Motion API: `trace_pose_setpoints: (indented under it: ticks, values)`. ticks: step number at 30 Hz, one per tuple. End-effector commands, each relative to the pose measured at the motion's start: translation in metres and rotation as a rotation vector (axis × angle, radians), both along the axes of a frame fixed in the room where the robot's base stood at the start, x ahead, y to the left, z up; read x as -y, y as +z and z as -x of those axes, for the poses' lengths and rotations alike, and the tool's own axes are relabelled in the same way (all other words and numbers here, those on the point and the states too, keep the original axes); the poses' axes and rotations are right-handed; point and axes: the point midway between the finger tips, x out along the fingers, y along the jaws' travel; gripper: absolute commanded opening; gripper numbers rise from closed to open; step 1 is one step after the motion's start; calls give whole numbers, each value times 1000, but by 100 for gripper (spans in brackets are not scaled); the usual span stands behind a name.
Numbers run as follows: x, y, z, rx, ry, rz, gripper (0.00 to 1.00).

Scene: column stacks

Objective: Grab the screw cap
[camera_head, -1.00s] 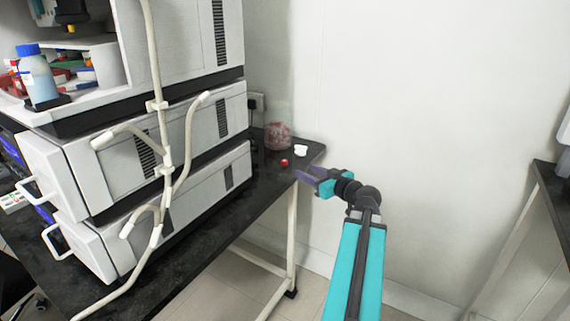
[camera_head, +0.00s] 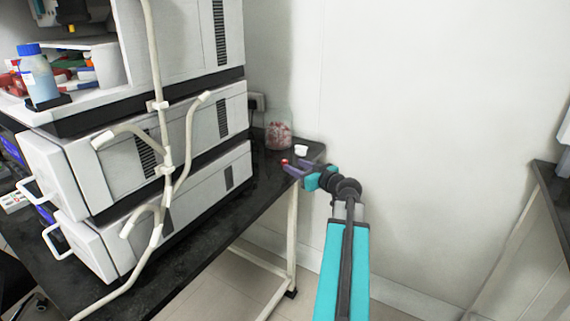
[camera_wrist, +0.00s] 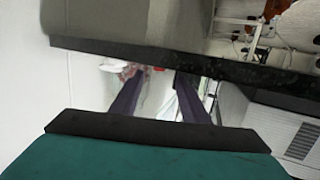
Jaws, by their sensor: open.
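A small red screw cap (camera_head: 284,161) is near the right end of the black bench (camera_head: 215,208). My gripper (camera_head: 289,166) is open, its purple fingers pointing left at the cap, with the fingertips beside it. In the wrist view the red cap (camera_wrist: 158,69) shows beyond and between the two spread fingertips of my gripper (camera_wrist: 160,76), nearer the left one and partly cut off by a dark edge. Contact cannot be told.
A white cap-like piece (camera_head: 301,149) lies just behind the red cap. A clear jar with reddish contents (camera_head: 278,135) stands behind them. Stacked white instruments (camera_head: 150,150) with pale tubes fill the bench's left. The wall is close behind.

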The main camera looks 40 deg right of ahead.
Motion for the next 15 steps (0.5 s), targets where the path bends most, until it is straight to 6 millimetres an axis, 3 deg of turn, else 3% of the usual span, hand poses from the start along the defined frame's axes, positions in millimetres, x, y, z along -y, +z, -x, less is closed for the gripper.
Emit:
trace_pose_setpoints:
  ticks: [15]
  values:
    - [9, -7, -44, 0, 1, 0, 41]
